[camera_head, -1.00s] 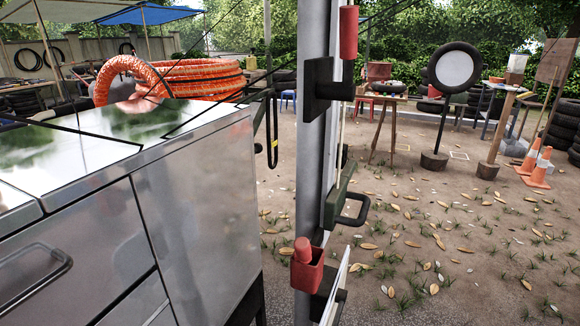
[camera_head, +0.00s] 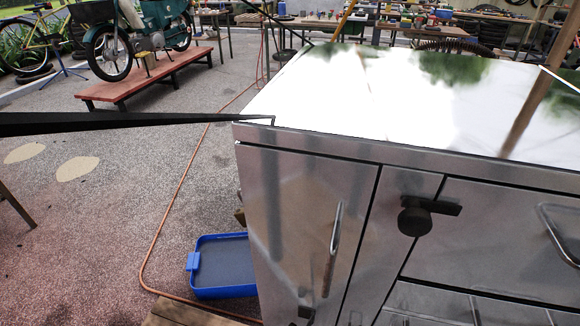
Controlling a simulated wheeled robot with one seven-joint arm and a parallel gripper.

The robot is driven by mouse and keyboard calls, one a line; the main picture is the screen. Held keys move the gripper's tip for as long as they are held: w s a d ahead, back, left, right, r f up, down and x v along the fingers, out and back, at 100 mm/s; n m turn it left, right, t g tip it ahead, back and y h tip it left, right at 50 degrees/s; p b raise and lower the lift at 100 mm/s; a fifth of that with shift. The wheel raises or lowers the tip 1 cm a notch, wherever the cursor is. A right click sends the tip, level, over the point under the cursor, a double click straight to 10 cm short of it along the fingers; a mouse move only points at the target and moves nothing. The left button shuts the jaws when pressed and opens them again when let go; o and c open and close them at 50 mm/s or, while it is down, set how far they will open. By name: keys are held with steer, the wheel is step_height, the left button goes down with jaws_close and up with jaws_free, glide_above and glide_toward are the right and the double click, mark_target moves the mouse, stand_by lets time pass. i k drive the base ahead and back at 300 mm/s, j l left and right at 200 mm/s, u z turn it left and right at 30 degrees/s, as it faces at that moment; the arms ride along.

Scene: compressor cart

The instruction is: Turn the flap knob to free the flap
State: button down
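A dark round knob (camera_head: 415,218) with a short bar sticking out to its right is on the front of a shiny metal cabinet (camera_head: 310,150). I take it for the flap knob. The bar lies roughly level and reaches over the seam toward a wide front panel (camera_head: 490,240), which may be the flap. That panel looks closed and has a curved handle (camera_head: 556,236) at the right edge. Left of the knob is a tall narrow door (camera_head: 290,220) with an upright bar handle (camera_head: 334,245). My gripper is not in view.
A long dark bar (camera_head: 120,122) runs from the left edge to the cabinet's top corner. A blue bin (camera_head: 222,265) and an orange-brown hose (camera_head: 165,215) lie on the ground left of the cabinet. A motorbike on a red stand (camera_head: 150,80) is farther back. Open ground lies left.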

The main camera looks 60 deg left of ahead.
mark_target(415, 221)
steer(key=u, duration=1.05)
